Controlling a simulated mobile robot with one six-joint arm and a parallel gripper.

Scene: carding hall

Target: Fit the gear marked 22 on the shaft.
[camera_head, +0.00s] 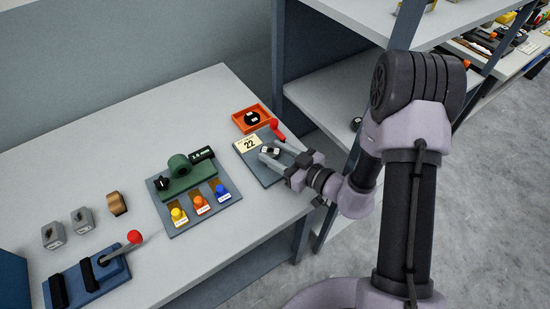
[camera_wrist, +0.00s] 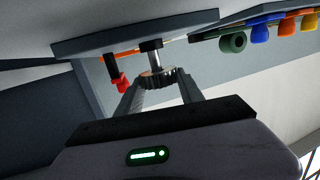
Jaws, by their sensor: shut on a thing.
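My gripper (camera_head: 274,156) is shut on a dark toothed gear (camera_wrist: 158,79), seen between the fingertips in the wrist view. No number is readable on the gear. A bright metal shaft (camera_wrist: 151,55) stands out from a grey base plate (camera_wrist: 120,38). The gear is at the shaft's free end, away from the plate; I cannot tell whether the shaft has entered its bore. In the head view the base plate (camera_head: 268,178) carries a pale card reading 22 (camera_head: 249,144); the gripper partly hides the shaft area.
A red-knobbed lever (camera_head: 276,128) stands at the plate's back edge. An orange tray (camera_head: 239,123) with dark round parts lies behind it. A green fixture (camera_head: 190,179) with coloured knobs is to the left. A shelf post (camera_head: 278,60) rises behind on the right.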

